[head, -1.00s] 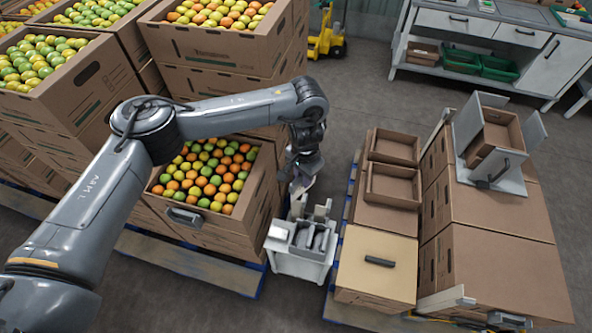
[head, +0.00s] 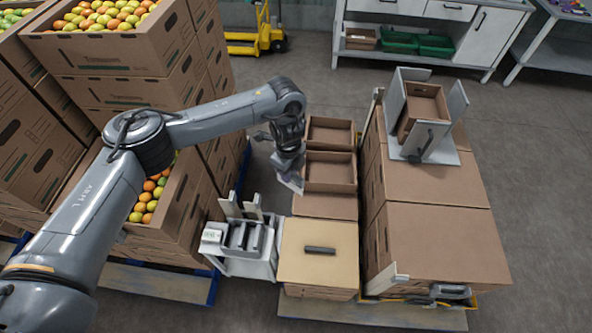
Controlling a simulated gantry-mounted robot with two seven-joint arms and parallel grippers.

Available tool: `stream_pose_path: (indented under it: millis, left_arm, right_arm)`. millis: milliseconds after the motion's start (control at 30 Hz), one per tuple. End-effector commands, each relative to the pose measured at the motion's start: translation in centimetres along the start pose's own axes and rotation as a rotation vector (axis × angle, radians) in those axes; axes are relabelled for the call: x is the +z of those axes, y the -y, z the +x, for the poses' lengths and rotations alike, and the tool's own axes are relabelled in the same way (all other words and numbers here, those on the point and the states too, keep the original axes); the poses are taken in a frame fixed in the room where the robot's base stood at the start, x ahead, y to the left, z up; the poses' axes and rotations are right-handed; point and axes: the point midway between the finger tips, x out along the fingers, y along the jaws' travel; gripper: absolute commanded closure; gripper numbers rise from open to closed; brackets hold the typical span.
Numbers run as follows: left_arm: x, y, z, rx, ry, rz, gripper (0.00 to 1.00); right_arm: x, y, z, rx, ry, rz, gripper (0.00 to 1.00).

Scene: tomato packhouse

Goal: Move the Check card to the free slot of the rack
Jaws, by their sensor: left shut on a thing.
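My left gripper (head: 289,165) points down over the stack of brown trays, near its left edge. It is shut on a small pale card (head: 293,183), which hangs tilted below the fingers; its print cannot be read. A small white rack (head: 240,262) with several slots stands to the lower left of the gripper. Two pale cards (head: 229,200) stand up at its back, and dark dividers stand in front. I cannot tell which slot is free. My right gripper is not in view.
A closed tan box (head: 318,240) with a dark handle stands right of the rack. Open brown trays (head: 330,170) lie behind it. Large cartons (head: 430,220) carry a grey holder (head: 438,158) at right. The tomato crate (head: 180,235) is left. Grey floor is clear at far right.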

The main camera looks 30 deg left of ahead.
Motion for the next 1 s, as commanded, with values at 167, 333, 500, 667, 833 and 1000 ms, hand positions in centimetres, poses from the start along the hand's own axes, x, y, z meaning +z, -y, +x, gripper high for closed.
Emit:
stream_pose_path:
  millis: [167,333,500,667,833,1000]
  left_arm:
    - [2.0,-1.3,5.2,0.006,-0.002,0.331,1.0]
    - [4.5,-3.7,11.2,0.008,-0.004,0.637,1.0]
    - [7.9,-7.3,17.4,0.008,-0.003,0.854,1.0]
    - [11.4,-11.1,22.3,0.008,-0.002,0.954,1.0]
    - [14.9,-14.9,25.8,0.007,-0.001,0.995,1.0]
    - [17.6,-17.6,27.6,0.005,0.0,1.009,1.0]
  right_arm:
    - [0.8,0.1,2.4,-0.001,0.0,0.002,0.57]
    - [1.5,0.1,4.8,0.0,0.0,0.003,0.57]
    - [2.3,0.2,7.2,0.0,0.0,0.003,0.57]
    - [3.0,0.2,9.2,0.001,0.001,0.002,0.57]
    - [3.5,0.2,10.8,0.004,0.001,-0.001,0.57]
    - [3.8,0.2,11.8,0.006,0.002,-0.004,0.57]
